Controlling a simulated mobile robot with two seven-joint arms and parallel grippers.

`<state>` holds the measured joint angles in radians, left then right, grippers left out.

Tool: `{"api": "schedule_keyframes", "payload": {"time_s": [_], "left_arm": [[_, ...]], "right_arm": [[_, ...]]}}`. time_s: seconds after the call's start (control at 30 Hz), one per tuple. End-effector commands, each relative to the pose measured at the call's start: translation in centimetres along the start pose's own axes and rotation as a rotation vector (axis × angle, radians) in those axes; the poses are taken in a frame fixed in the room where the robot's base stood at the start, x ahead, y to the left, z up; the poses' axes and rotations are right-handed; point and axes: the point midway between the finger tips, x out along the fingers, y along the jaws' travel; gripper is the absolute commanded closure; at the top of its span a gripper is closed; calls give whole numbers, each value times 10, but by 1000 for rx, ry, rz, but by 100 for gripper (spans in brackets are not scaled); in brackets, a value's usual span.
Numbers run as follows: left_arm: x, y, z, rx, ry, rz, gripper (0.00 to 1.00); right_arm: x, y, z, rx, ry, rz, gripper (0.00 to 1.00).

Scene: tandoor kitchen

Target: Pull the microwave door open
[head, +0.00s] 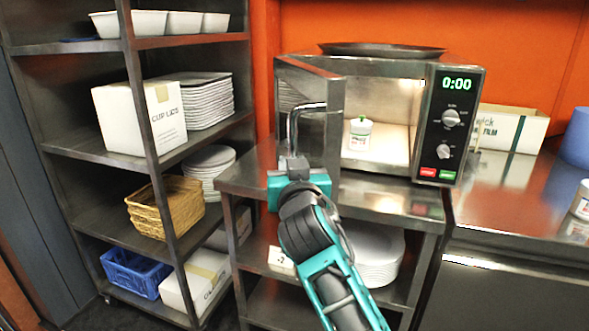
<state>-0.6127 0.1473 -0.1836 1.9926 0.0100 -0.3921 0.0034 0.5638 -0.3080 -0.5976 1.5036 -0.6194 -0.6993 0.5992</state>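The microwave (398,68) stands on a steel table, its door (333,100) swung partly open on the left side. The lit interior shows, with a small white tub with a green label (360,133) inside. The bar-shaped door handle (292,124) is on the door's outer face. My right gripper (292,163), its arm rising from the bottom right of centre, is at the handle's lower end and appears shut on it. My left gripper is not in view.
A dark round tray (383,49) lies on top of the microwave. A shelf rack (75,157) with boxes, plates and baskets stands at left, close to the door's side. A steel counter (505,205) with a box (512,130) is at right.

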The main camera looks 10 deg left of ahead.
Motion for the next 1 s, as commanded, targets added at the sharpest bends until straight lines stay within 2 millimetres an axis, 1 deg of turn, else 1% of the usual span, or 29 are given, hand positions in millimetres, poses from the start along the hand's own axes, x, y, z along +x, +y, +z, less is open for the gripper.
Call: {"api": "schedule_keyframes", "payload": {"time_s": [0.03,0.53,0.57,0.7,0.73,1.0], "left_arm": [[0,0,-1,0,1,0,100],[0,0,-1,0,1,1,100],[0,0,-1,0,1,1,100],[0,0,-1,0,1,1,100],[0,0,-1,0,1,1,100],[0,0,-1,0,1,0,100]], "right_arm": [[1,0,-6,0,13,-2,100],[2,0,-7,0,15,-2,100],[2,0,-7,0,16,-2,75],[2,0,-6,0,12,-2,62],[2,0,-5,0,11,-2,59],[2,0,-2,0,5,-1,59]]}}
